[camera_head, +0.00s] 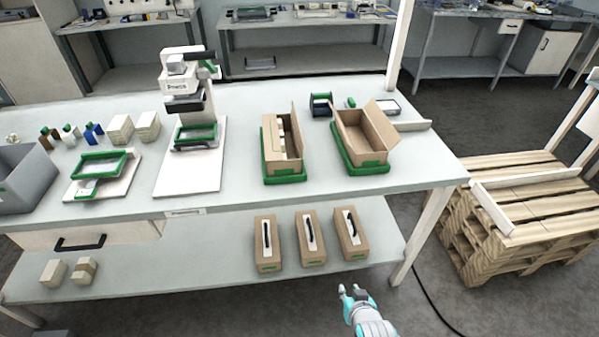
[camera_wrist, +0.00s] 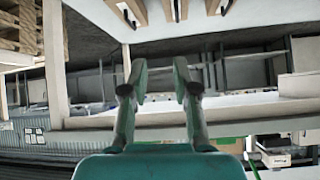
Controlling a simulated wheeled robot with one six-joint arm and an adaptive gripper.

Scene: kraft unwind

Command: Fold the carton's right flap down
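Two open cartons stand on the long grey table. The right carton (camera_head: 353,149) sits in a green tray, looks empty inside, and its right flap (camera_head: 382,123) stands up, leaning outward. The left carton (camera_head: 271,142) also sits in a green tray, holds pale items, and has a tall flap (camera_head: 297,126) upright on its right side. Which carton is meant cannot be told. My gripper (camera_head: 347,289) is open and empty, low in front of the table, well apart from both cartons. Its two spread fingers show in the wrist view (camera_wrist: 158,72), with no carton between them.
Three closed cartons (camera_head: 311,238) stand on the lower shelf (camera_head: 190,257). A white press (camera_head: 187,85) stands left of the cartons on the table (camera_head: 235,180). Pallets (camera_head: 505,240) are stacked at right. A dark roll (camera_head: 320,104) sits behind the cartons. Floor before the table looks clear.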

